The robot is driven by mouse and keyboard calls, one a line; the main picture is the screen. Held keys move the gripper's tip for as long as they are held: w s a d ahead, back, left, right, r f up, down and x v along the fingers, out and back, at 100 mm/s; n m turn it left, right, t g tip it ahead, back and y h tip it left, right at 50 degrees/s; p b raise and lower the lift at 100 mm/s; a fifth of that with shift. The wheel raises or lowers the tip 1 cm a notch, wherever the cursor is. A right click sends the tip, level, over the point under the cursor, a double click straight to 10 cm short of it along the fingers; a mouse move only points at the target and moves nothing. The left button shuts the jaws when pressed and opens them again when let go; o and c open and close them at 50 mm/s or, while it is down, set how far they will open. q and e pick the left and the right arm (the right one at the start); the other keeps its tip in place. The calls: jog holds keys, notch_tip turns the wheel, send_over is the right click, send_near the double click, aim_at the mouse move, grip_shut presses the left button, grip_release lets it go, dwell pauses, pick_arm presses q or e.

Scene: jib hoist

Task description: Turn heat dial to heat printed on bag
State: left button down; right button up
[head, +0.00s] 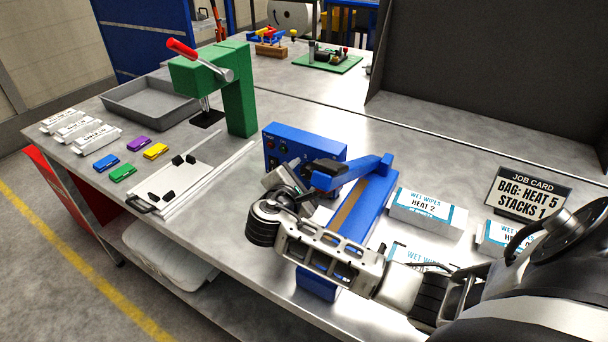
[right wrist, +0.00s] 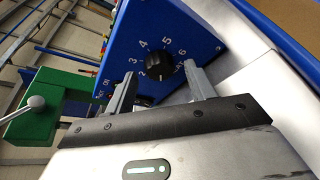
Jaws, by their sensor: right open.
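The blue sealer (head: 330,143) stands mid-bench, with its control face showing in the right wrist view (right wrist: 187,22). Its black heat dial (right wrist: 160,66) sits among white numbers, with 2 to 6 readable; its pointer setting is unclear. My right gripper (right wrist: 157,82) is open, its two fingers on either side of the dial; contact cannot be told. In the head view my right gripper (head: 283,174) is at the sealer's front and hides part of it. A wet wipes bag (head: 428,213) reads HEAT 2. The job card (head: 528,192) reads BAG: HEAT 5, STACKS 1. My left gripper is out of view.
More wet wipes bags lie at right (head: 495,238) and behind my right arm (head: 408,252). A green press (head: 238,95), grey tray (head: 150,103), white fixture plate (head: 178,185) and coloured clips (head: 139,141) are at left. A dark panel (head: 480,75) stands behind.

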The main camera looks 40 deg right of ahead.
jog(key=shift+w+d+f, duration=0.15)
jog(key=shift+w+d, duration=0.1)
jog(key=shift+d, duration=0.15)
jog(key=shift+c, duration=0.3)
jog(key=c, duration=0.9)
jog(key=shift+s+m+t, duration=0.1)
jog(key=shift+m+t, duration=0.2)
jog(key=shift+m, duration=0.2)
jog(key=o, duration=1)
jog(key=shift+c, duration=0.2)
jog(key=b+v, duration=0.1)
jog(key=v, duration=1.5)
